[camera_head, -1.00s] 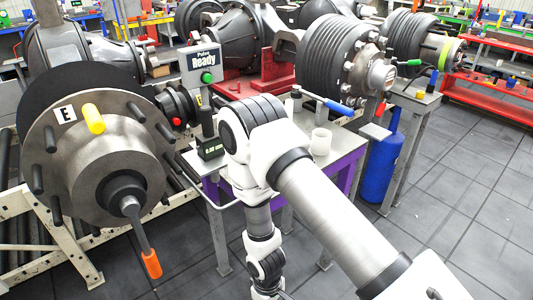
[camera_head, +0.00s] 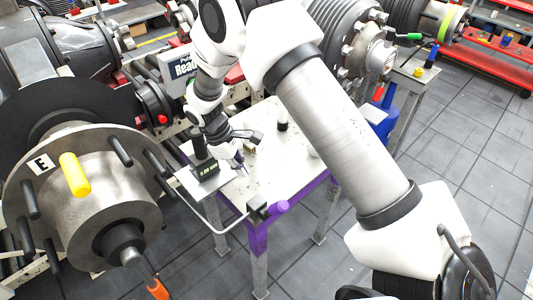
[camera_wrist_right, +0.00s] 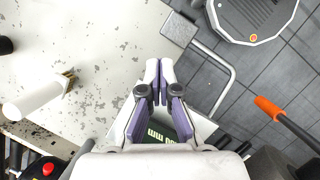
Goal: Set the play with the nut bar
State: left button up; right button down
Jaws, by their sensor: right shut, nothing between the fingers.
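The nut bar, with an orange handle (camera_head: 157,290), sits at the dark nut (camera_head: 121,243) in the centre of the hub (camera_head: 112,190) marked E. Its handle is partly cut off at the bottom edge of the head view; it also shows at right in the right wrist view (camera_wrist_right: 268,108). My right gripper (camera_head: 243,168) is over the table, to the right of the small gauge display (camera_head: 206,170). Its fingers are together and empty in the right wrist view (camera_wrist_right: 158,64), apart from the nut bar. The display shows partly between the finger bases there (camera_wrist_right: 163,133). My left gripper is not seen.
A yellow cap (camera_head: 75,174) and black studs stand on the hub. The white table (camera_head: 280,165) carries a white cylinder (camera_wrist_right: 32,96). A grey pad on a bent rod (camera_head: 257,206) juts from its front. A Ready screen (camera_head: 180,68) stands behind.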

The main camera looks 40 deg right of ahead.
jog(key=r, duration=0.1)
jog(key=b, duration=0.5)
send_over(263, 210)
jog(key=w, duration=0.2)
notch_tip(263, 210, down, 4)
jog(key=shift+s+a+r, duration=0.1)
jog(key=shift+s+f, duration=0.2)
jog(key=shift+s, duration=0.25)
dwell(0.7)
jog(key=shift+s+f, duration=0.2)
jog(key=shift+s, duration=0.15)
